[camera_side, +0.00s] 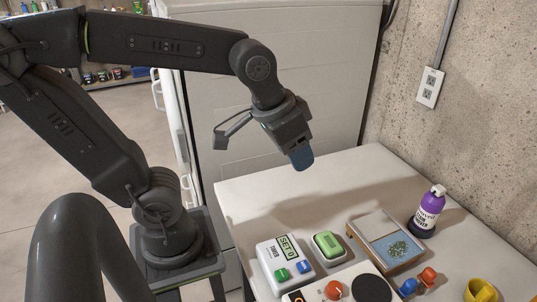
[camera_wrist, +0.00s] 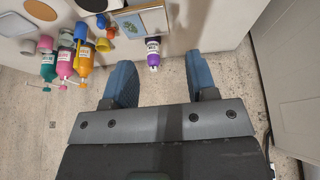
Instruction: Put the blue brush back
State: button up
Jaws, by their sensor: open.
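No object in view is clearly recognisable as a brush. A small blue piece (camera_side: 408,287) stands beside a similar orange-red piece (camera_side: 428,277) near the wooden-framed tray in the side view; I cannot tell whether it is the blue brush. It seems to show small in the wrist view (camera_wrist: 101,20). My gripper (camera_side: 302,160), with blue fingers, is above the far left part of the white table, well apart from these pieces. In the wrist view its two fingers (camera_wrist: 160,68) are spread, with nothing between them.
A timer (camera_side: 284,262), a green block in a dish (camera_side: 328,244), the tray (camera_side: 397,265), a purple bottle (camera_side: 430,212) and a yellow cup (camera_side: 482,291) stand on the white table (camera_side: 262,205). Several coloured bottles (camera_wrist: 84,62) show in the wrist view. The table's far left is clear.

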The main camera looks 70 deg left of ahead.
jog(key=shift+t, duration=0.4)
jog(key=s, duration=0.1)
jog(key=s+a+f, duration=0.1)
jog(key=s+a, duration=0.1)
jog(key=s, duration=0.1)
jog(key=shift+f, duration=0.25)
jog(key=shift+d, duration=0.1)
jog(key=shift+c, duration=0.4)
dwell(1.1)
